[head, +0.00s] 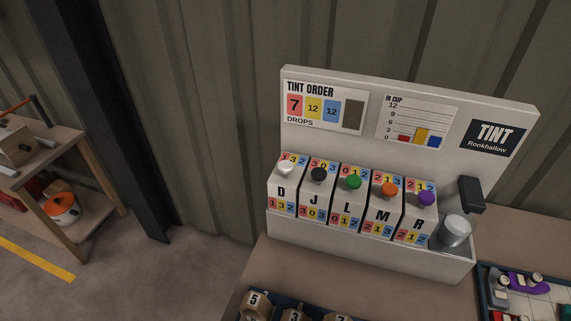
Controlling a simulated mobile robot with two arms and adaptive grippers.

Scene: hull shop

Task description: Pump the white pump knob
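Neither of my grippers is in the head view.
The cup chart (417,120) shows three bars. Numbered containers (257,303) sit in front of the machine, and a tray (481,283) lies at right. A wooden shelf (85,215) stands at left.

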